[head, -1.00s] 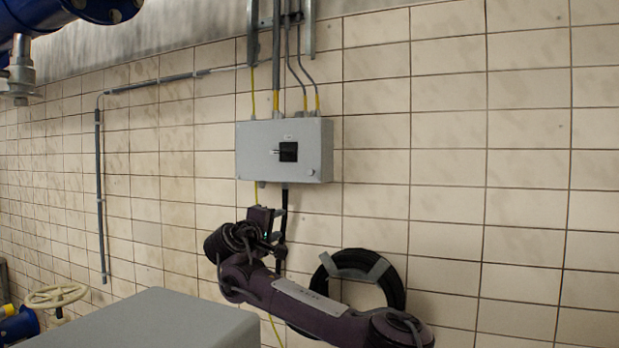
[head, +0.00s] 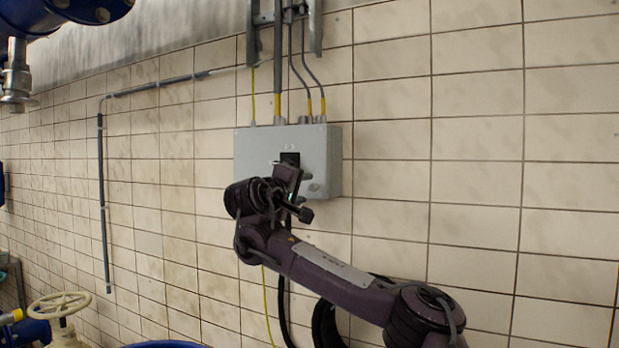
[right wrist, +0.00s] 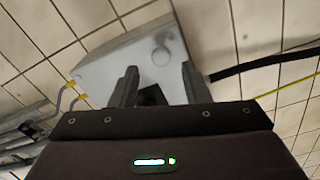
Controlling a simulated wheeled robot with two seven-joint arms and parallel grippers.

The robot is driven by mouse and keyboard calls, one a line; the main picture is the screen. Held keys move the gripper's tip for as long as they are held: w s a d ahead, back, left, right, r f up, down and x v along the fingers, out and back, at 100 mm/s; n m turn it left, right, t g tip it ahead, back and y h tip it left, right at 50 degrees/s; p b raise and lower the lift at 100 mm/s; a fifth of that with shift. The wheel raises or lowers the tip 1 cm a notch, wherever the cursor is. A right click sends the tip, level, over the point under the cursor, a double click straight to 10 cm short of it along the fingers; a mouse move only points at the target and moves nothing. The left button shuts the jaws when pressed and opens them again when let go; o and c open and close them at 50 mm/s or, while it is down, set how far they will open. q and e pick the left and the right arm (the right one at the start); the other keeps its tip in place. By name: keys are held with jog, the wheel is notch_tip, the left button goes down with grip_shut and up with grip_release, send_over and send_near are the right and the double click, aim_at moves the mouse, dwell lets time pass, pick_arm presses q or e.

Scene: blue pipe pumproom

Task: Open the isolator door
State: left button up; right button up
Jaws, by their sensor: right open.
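The isolator is a grey box (head: 258,146) on the tiled wall, its door shut. A black switch (head: 290,158) sits on its front, with a small pale mark at its left. A small round fastener (head: 314,187) is at the front's lower right. My right gripper (head: 297,190) is open in front of the box, over its lower middle, and partly hides the switch. In the right wrist view the box (right wrist: 118,68) lies beyond the two fingers, with the round fastener (right wrist: 160,56) ahead and a dark part low between them. Contact cannot be told. My left gripper is out of view.
Grey conduits (head: 278,80) enter the box's top. A black hose coil (head: 326,325) hangs below, partly behind my right arm. A cream handwheel (head: 60,305) stands at lower left, and blue pipework (head: 75,12) at upper left. The wall right of the box is clear.

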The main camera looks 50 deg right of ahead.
aim_at(311, 188)
jog(key=p+x, duration=0.2)
jog(key=x, duration=0.2)
jog(key=shift+d+f, duration=0.15)
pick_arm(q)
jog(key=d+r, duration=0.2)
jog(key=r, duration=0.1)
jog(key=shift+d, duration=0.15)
pick_arm(e)
jog(key=shift+c, duration=1.1)
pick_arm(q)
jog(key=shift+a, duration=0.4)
pick_arm(e)
grip_shut()
